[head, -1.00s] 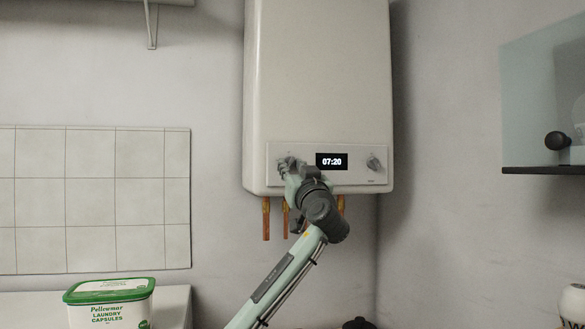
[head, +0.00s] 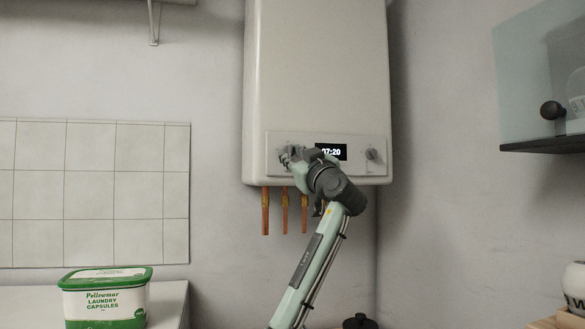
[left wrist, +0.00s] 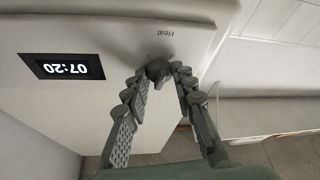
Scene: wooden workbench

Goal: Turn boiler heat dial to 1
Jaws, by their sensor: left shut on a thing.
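The white boiler (head: 318,80) hangs on the wall, with a control panel along its lower front. My left gripper (head: 287,156) is at the left end of this panel, and its arm rises from below. In the left wrist view, the dark heat dial (left wrist: 158,70) sits between the two fingertips of my left gripper (left wrist: 160,76), which is shut on it. The printed word "Heat" is beside the dial. The dial's setting marks are too small to read. In the head view my gripper mostly hides this dial. My right gripper is not in view.
A display (head: 331,151) reads 07:20, partly covered by my wrist. A second dial (head: 372,155) is at the panel's right end. Copper pipes (head: 285,212) hang below the boiler. A laundry capsules tub (head: 105,300) stands lower left. A glass-sided shelf (head: 545,144) is at right.

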